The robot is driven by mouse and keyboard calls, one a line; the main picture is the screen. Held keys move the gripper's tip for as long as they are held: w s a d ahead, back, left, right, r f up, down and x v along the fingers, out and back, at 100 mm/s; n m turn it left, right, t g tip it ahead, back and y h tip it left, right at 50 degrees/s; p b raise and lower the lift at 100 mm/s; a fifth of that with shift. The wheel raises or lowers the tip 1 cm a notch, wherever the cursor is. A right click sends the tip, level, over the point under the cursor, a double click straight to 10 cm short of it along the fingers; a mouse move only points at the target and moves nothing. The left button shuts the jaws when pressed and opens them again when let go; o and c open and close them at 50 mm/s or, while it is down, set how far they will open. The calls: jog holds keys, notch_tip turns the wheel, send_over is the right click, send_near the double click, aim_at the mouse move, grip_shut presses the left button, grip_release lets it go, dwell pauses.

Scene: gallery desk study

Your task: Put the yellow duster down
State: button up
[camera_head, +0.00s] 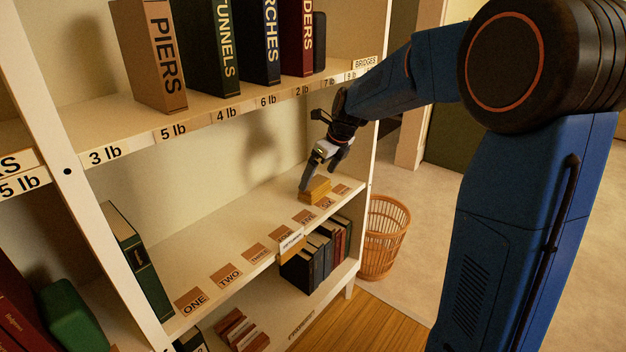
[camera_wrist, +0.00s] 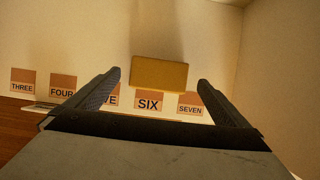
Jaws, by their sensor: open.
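The yellow duster (camera_head: 316,191) is a small yellow block resting on the middle shelf (camera_head: 215,243), toward its right end. In the wrist view the duster (camera_wrist: 159,74) lies just behind the SIX label (camera_wrist: 148,101), between and beyond my fingertips. My gripper (camera_head: 318,180) is open at the duster in the head view. In the wrist view my gripper (camera_wrist: 158,80) shows both fingers spread, with a gap on each side of the duster. I cannot tell how high the fingertips are above the shelf.
Numbered labels such as ONE (camera_head: 194,301) and TWO (camera_head: 229,276) line the shelf's front edge. The upper shelf (camera_head: 215,119) holds large books, including PIERS (camera_head: 157,55). Dark books (camera_head: 316,256) stand below. A wicker basket (camera_head: 384,238) stands right of the bookcase. The middle shelf is mostly clear leftward.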

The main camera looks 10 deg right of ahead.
jog(key=s+d, duration=0.6)
jog(key=s, duration=0.2)
jog(key=s+r+n+t+h, duration=0.1)
jog(key=s+n+h, duration=0.1)
jog(key=s+n, duration=2.6)
jog(key=s, duration=0.4)
jog(key=shift+s+n+h, duration=0.35)
jog(key=shift+n+h, duration=0.05)
jog(key=shift+r, duration=0.1)
